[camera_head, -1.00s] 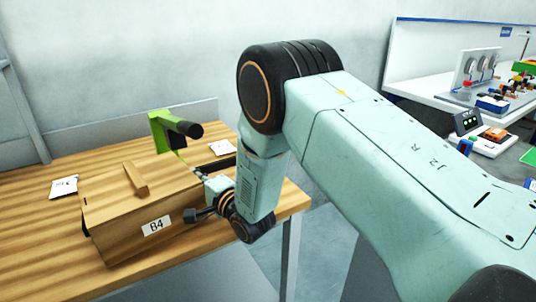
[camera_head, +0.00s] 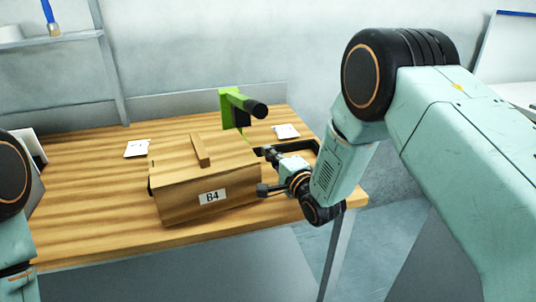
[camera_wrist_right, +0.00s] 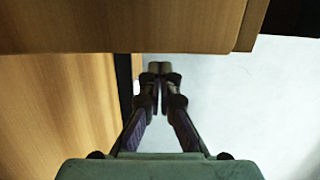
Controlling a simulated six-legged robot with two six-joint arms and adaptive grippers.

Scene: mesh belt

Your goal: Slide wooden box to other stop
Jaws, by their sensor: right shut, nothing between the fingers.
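The wooden box (camera_head: 200,190) stands on the wooden table, with a B4 label on its front and a wooden bar on its lid. My right gripper (camera_head: 266,152) is at the box's right side, shut and empty. In the right wrist view its closed fingertips (camera_wrist_right: 158,68) lie just below the wooden box edge (camera_wrist_right: 130,30); I cannot tell whether they touch it. A black bracket (camera_head: 310,143), possibly a stop, lies right of the box behind my wrist. A second stop cannot be made out. My left gripper is out of view; only part of that arm shows at the left edge.
A green clamp with a black handle (camera_head: 236,105) stands behind the box. White cards (camera_head: 137,148) (camera_head: 286,131) lie on the table (camera_head: 90,200). The tabletop left of the box is mostly clear. A white object stands at the far left.

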